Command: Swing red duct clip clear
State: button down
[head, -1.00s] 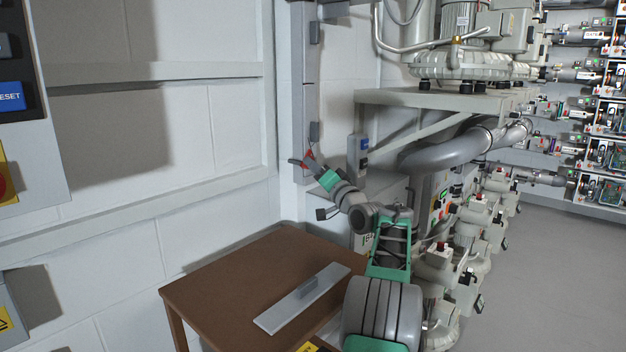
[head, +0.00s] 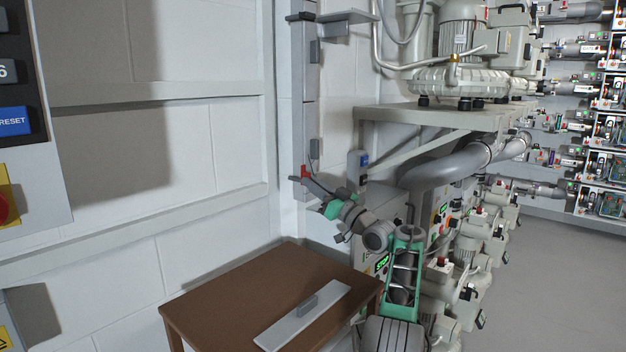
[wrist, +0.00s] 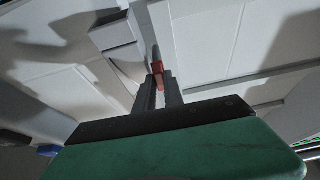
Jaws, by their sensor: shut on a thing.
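The red duct clip (head: 305,171) is a small red piece on the lower part of the vertical grey duct (head: 297,120) on the wall. My gripper (head: 310,181) reaches up and left to it. In the wrist view the clip (wrist: 157,68) sits between the tips of my gripper (wrist: 158,84), and the fingers are shut on it. A thin grey strip extends beyond the clip there. Whether the clip still touches the duct cannot be told.
A brown table (head: 220,300) with a grey handled plate (head: 302,314) stands below my arm. A grey shelf (head: 440,115) with blowers is to the right, with a thick grey pipe (head: 440,170) beneath it. The white wall is at left.

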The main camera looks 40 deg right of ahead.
jog(key=shift+f+n, duration=0.1)
jog(key=shift+n, duration=0.2)
jog(key=c, duration=1.4)
grip_release()
jog(key=shift+c, duration=0.2)
jog(key=v, duration=0.7)
jog(key=shift+s, duration=0.35)
jog(key=shift+d+f, duration=0.1)
